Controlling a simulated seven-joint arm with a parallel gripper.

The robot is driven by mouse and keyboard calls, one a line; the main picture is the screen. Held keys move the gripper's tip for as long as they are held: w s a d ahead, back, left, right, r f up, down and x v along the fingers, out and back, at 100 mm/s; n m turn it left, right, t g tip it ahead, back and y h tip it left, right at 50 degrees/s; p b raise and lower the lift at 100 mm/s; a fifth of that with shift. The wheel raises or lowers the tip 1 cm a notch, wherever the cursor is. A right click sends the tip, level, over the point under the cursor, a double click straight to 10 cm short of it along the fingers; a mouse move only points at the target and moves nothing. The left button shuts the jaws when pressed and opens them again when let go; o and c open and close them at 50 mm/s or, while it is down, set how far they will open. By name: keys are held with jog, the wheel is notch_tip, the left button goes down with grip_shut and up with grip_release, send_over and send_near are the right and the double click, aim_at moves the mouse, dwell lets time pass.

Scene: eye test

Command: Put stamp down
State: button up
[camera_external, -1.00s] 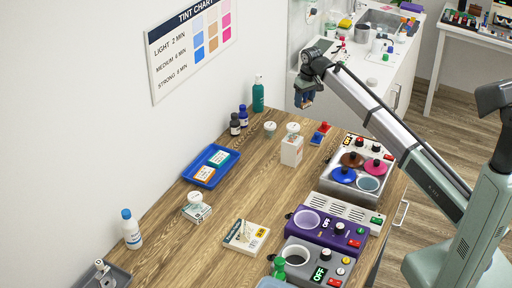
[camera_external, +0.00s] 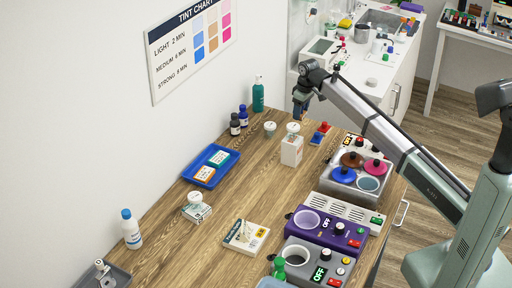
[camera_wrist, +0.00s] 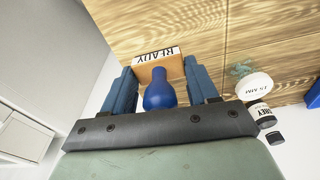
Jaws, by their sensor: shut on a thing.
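In the outside view my gripper (camera_external: 298,112) hangs at the far end of the wooden table (camera_external: 262,195), by the white counter. The stamp is too small and dark to make out there. I cannot tell whether its block touches anything.
A small red-and-blue item (camera_external: 320,132) and a white box (camera_external: 292,151) stand near the table's far end. A teal bottle (camera_external: 258,96) and dark bottles (camera_external: 235,124) stand by the wall. Coloured pots (camera_external: 352,160) line the right edge. The middle of the table has bare wood.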

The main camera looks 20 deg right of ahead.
jog(key=shift+f, duration=2.15)
jog(key=shift+f, duration=0.15)
jog(key=o, duration=1.1)
jog(key=shift+c, duration=0.2)
jog(key=r, duration=0.8)
jog(key=s+d+r, duration=0.1)
jog(key=r, duration=0.3)
jog(key=shift+r, duration=0.1)
